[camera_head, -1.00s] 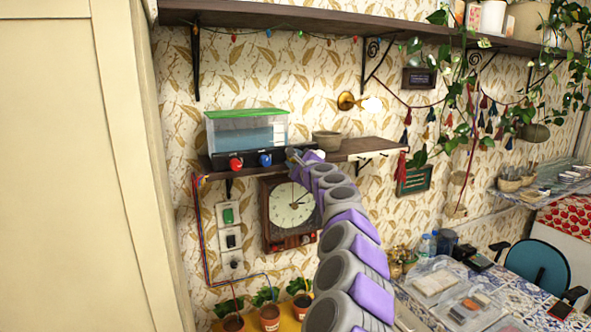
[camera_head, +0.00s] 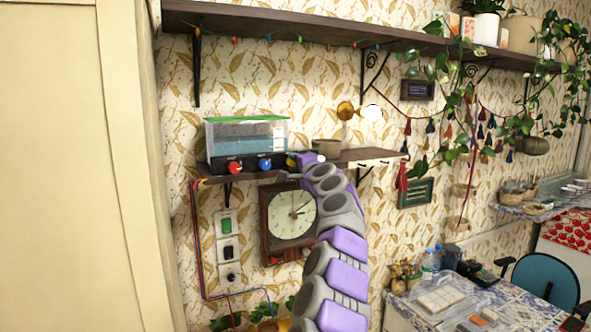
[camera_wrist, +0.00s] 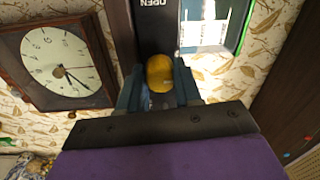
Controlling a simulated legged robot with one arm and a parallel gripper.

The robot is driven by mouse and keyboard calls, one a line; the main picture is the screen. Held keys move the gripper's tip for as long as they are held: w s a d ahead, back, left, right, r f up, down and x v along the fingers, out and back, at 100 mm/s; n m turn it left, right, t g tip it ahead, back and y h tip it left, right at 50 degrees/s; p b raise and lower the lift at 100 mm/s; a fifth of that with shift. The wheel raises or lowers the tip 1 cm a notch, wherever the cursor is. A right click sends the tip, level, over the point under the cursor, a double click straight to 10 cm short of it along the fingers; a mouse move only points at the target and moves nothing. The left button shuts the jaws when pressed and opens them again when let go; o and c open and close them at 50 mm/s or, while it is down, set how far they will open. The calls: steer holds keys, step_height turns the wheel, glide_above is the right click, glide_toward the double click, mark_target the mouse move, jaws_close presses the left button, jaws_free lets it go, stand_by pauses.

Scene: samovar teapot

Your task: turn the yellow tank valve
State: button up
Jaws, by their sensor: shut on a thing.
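The water tank (camera_head: 246,138) has a green lid and stands on the wall shelf in the head view. On the dark strip at its base are a red valve (camera_head: 235,167) and a blue valve (camera_head: 264,163). The yellow valve (camera_wrist: 160,72) shows between the two fingers in the wrist view, under the word "OPEN" on the dark strip. My gripper (camera_wrist: 160,88) is shut on the yellow valve, a finger on each side of it. In the head view my gripper (camera_head: 302,161) is small and partly hidden by my arm.
A bowl (camera_head: 326,148) stands on the shelf right of the tank. A clock (camera_head: 290,213) hangs just below the shelf, close to my arm. A wall lamp (camera_head: 371,113) is above. Switches (camera_head: 227,248) and cables are at the left, near a tall cream panel (camera_head: 70,170).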

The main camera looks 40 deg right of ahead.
steer(key=shift+w+f, duration=0.1)
steer(key=shift+f, duration=0.4)
steer(key=o, duration=0.8)
steer(key=shift+r, duration=0.1)
steer(key=shift+o, duration=1.2)
steer(key=shift+r, duration=0.1)
steer(key=shift+s+r, duration=0.2)
steer(key=b+v, duration=0.2)
steer(key=v, duration=1.4)
steer(key=shift+s+f, duration=0.3)
steer(key=shift+s, duration=0.1)
